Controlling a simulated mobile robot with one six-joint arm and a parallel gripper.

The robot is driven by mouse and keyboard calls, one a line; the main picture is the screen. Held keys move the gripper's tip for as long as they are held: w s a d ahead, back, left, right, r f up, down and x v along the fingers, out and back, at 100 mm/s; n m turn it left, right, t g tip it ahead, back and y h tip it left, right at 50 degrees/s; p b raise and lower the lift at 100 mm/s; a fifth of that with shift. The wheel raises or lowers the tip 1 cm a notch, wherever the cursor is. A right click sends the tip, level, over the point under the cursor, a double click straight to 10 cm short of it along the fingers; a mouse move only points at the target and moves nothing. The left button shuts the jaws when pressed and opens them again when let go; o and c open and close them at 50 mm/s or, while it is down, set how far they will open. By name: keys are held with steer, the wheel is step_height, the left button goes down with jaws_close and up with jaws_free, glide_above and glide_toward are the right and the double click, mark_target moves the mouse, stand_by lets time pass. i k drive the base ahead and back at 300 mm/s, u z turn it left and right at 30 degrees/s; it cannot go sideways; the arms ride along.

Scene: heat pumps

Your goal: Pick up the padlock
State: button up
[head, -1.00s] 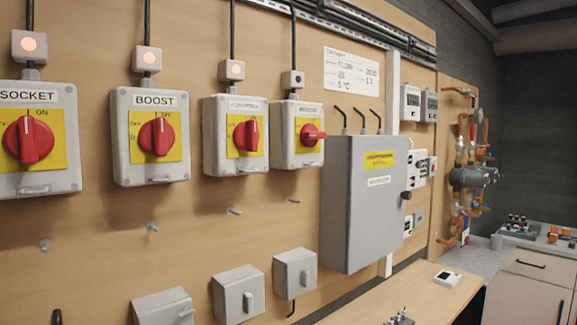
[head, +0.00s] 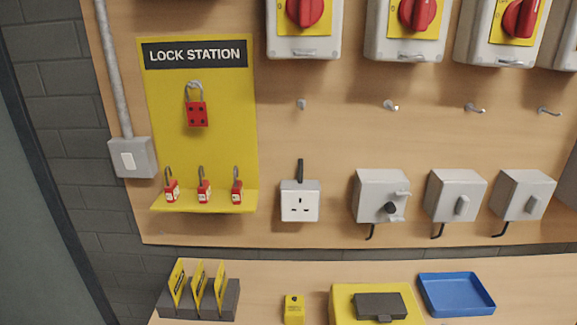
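The yellow lock station (head: 205,130) is on the wooden wall panel at the left in the head view. Three small red padlocks with pale labels stand in a row on its bottom shelf: the left one (head: 172,191), the middle one (head: 204,191) and the right one (head: 237,192). Their shackles point up. I cannot tell from the view which padlock is meant. My gripper does not show.
A bench below holds a dark rack with yellow tags (head: 199,298), a small yellow block (head: 293,309), a yellow case (head: 342,305) and a blue tray (head: 456,294). A white socket (head: 300,202) and grey boxes (head: 381,195) project from the panel. Hooks (head: 391,105) stick out under the switches.

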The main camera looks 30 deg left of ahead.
mark_target(172, 192)
steer(key=u, duration=2.15)
steer(key=k, duration=1.3)
steer(key=u, duration=0.7)
steer(key=i, duration=1.95)
steer(key=z, duration=0.65)
